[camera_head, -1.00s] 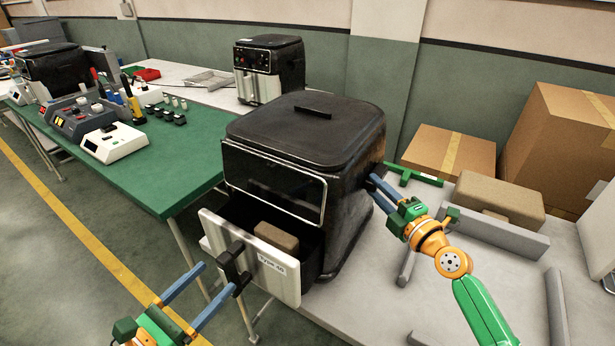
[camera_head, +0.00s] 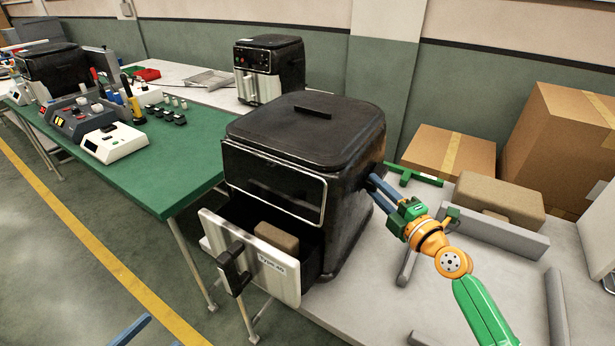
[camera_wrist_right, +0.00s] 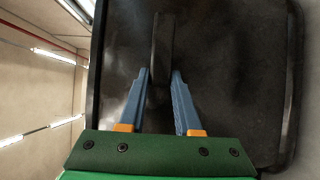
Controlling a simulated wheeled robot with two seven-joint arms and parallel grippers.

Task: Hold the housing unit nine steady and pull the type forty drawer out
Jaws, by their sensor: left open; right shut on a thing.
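The black housing unit (camera_head: 305,135) stands on the grey table in the middle of the head view. Its drawer, with a pale front labelled Type-40 (camera_head: 275,265) and a black handle (camera_head: 234,268), is pulled partly out. A brown block (camera_head: 277,238) lies inside it. My right gripper (camera_head: 373,182) is at the housing's right side, shut on a black side grip (camera_wrist_right: 162,50) of the housing, which shows between its fingers in the right wrist view. My left gripper (camera_head: 145,334) is open and empty at the bottom edge, mostly out of frame, apart from the drawer handle.
A green table (camera_head: 150,165) with control boxes (camera_head: 112,143) stands to the left. Another black fryer (camera_head: 270,68) stands behind. Cardboard boxes (camera_head: 560,135) and grey rails (camera_head: 495,235) are on the right. Floor in front of the drawer is clear.

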